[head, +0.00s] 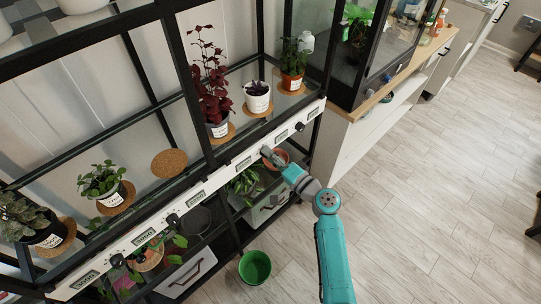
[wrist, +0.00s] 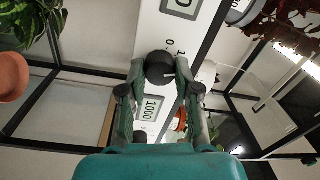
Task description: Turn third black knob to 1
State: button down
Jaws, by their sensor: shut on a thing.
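A white panel strip (head: 208,188) with small displays and black knobs runs along the front of the shelf. My gripper (head: 267,153) reaches this strip in the head view and hides the knob there. In the wrist view, my gripper (wrist: 158,74) has its two fingers on either side of a round black knob (wrist: 160,64), shut on it. A light mark shows on the knob's lower right. Small marks "0" and "1" are printed by the knob. A display (wrist: 150,108) reading 1000 lies just below the knob in the wrist view.
Other black knobs sit on the strip, one at the right (head: 299,126) and two at the left, such as this one (head: 172,219). Potted plants stand on the glass shelf behind. A green pot (head: 255,267) stands on the floor; open floor lies right.

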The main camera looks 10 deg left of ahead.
jog(key=shift+n+g, duration=0.3)
jog(key=shift+n, duration=1.9)
jog(key=shift+s+f, duration=0.1)
jog(key=c, duration=0.8)
grip_release()
jog(key=v, duration=1.2)
jog(key=shift+f, duration=0.15)
